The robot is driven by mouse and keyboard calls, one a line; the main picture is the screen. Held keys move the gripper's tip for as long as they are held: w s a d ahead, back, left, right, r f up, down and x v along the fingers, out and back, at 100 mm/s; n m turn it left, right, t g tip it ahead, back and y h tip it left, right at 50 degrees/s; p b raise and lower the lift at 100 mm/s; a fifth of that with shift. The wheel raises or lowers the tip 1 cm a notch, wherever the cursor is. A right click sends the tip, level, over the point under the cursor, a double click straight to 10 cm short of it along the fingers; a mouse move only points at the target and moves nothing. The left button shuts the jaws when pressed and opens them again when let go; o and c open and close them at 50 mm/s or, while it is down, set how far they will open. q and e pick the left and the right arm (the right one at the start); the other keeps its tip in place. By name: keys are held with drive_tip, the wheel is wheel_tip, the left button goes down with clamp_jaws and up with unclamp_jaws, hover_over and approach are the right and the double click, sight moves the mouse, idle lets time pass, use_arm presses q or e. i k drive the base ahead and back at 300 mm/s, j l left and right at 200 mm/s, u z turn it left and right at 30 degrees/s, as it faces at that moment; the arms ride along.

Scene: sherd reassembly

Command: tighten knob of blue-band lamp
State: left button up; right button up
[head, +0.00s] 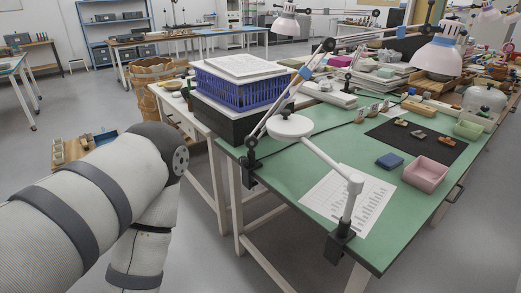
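A lamp with a blue band (305,73) around its lower arm is clamped to the near left edge of the green table. Its arm rises to a dark elbow joint (328,45) and then runs right, toward a pale lamp head (438,59) hanging over the table. Its dark clamp (250,164) grips the table edge. Dark fittings show at the joints, but I cannot tell which one is the knob. My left arm fills the lower left, bent at a dark joint. Its gripper is out of view. My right arm and gripper are not in view.
A white lamp (290,126) with a white arm is clamped at the table's front. The green table (310,190) also holds a printed sheet (348,200), pink tray (425,174), blue block (390,161) and black mat (400,140). A blue crate (235,89) stands left of it.

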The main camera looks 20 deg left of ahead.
sight(243, 161)
drive_tip(key=i+j+z, duration=0.15)
drive_tip(key=j+z, duration=0.2)
drive_tip(key=i+j+z, duration=0.1)
drive_tip(key=j+z, duration=0.25)
drive_tip(key=j, duration=0.25)
drive_tip(key=j+z, duration=0.35)
drive_tip(key=j, duration=0.15)
drive_tip(key=j+z, duration=0.35)
drive_tip(key=j, duration=0.2)
drive_tip(key=j+z, duration=0.4)
drive_tip(key=j, duration=0.15)
drive_tip(key=k+j+z, duration=0.2)
drive_tip(key=j+z, duration=0.15)
drive_tip(key=k+j+z, duration=0.2)
drive_tip(key=j+z, duration=0.15)
drive_tip(key=j, duration=0.2)
drive_tip(key=k+j+z, duration=0.35)
drive_tip(key=i+j, duration=0.05)
drive_tip(key=i, duration=0.05)
